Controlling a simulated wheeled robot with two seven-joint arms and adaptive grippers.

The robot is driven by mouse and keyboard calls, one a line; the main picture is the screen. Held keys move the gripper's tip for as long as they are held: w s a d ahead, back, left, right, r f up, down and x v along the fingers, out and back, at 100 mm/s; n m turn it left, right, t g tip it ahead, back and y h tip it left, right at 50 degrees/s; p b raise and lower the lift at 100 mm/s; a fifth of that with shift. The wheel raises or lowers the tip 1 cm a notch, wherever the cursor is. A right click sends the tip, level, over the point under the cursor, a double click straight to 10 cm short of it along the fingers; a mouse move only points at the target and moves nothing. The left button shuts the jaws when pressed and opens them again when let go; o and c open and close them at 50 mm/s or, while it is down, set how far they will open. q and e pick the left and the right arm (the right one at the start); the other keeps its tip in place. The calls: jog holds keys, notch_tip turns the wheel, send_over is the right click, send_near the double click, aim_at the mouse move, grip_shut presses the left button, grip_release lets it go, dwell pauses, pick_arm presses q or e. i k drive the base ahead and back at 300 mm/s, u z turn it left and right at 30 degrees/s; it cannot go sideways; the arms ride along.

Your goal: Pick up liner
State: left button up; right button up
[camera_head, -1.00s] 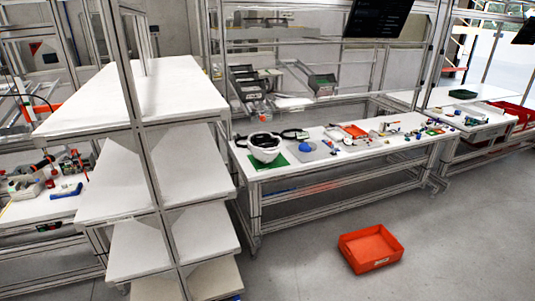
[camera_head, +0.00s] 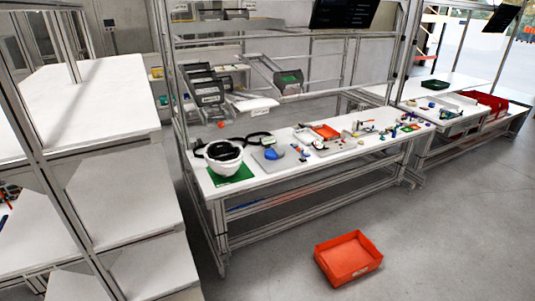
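A white helmet shell (camera_head: 224,158) sits open side up on a green mat (camera_head: 232,179) at the left end of the long white workbench (camera_head: 285,178). Its inside looks dark; I cannot tell whether that is a liner. Dark straps or band parts (camera_head: 258,138) lie on the bench behind it. A blue rounded piece (camera_head: 274,153) lies on a grey plate (camera_head: 262,163) to its right. No liner can be made out for certain at this distance. Neither of my grippers is in view.
An orange-red crate (camera_head: 348,258) stands on the floor in front of the bench. White shelving (camera_head: 120,190) with metal posts fills the left side. Grey bins (camera_head: 207,90) hang behind the bench. The floor (camera_head: 440,240) at the right is clear.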

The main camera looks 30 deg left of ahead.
aim_at(222, 152)
jog(key=z, duration=0.15)
jog(key=i, duration=0.9)
jog(key=u, duration=0.55)
jog(key=i, duration=0.8)
jog(key=u, duration=0.7)
